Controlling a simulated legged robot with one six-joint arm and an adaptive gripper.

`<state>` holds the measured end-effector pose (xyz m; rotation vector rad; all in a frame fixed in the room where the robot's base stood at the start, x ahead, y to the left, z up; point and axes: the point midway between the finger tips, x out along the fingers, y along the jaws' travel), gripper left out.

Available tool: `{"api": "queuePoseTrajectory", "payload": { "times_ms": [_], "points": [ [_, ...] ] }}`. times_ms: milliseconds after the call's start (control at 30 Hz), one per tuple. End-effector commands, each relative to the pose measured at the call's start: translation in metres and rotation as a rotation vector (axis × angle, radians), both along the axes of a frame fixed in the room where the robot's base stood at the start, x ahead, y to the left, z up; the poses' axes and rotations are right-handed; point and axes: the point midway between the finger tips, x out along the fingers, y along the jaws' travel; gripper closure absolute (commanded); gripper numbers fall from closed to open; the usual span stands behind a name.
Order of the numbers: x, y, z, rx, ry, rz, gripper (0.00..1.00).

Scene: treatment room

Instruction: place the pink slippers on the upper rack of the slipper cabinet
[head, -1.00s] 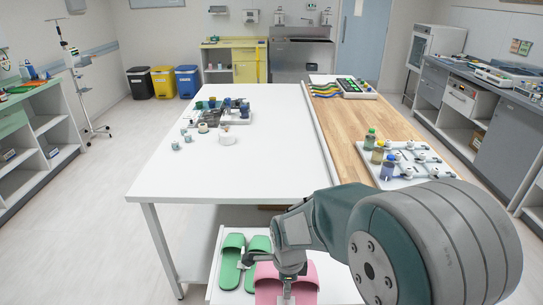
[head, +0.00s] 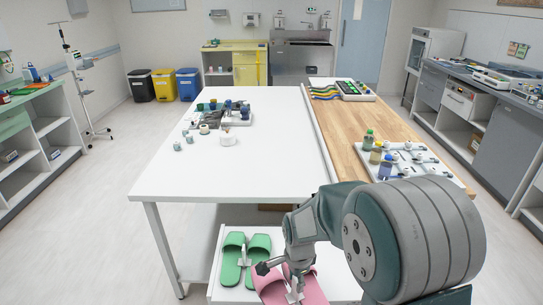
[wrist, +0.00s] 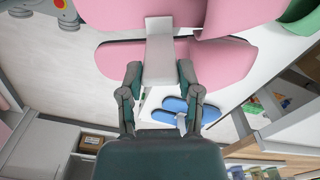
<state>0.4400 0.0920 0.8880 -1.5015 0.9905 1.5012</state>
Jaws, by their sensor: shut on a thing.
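The pink slippers (head: 306,288) are a side-by-side pair with a pale connecting piece between them, low in the head view. They also fill the top of the wrist view (wrist: 245,62). My gripper (head: 292,272) is shut on the pale piece (wrist: 160,62) of the pink pair, one finger on each side. The pink pair sits at an angle, to the right of the green slippers (head: 245,262). The green pair rests on the white upper surface of the slipper cabinet (head: 216,272). I cannot tell whether the pink pair touches that surface.
Blue slippers (wrist: 182,108) show beyond my fingers in the wrist view. A white table (head: 240,170) with a wooden section (head: 340,130) stands just beyond the cabinet. Bottles on a tray (head: 420,160) stand near my arm. Floor to the left (head: 110,240) is clear.

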Motion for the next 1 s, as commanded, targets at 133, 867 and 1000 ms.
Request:
{"api": "queuePoseTrajectory", "payload": {
  "times_ms": [133,867,1000],
  "points": [
    [0.017,-0.015,-0.01,0.0,0.001,0.193,1.0],
    [0.075,-0.087,-0.059,0.0,0.001,1.109,1.0],
    [0.077,-0.091,-0.061,0.0,0.001,1.161,1.0]
  ]
}}
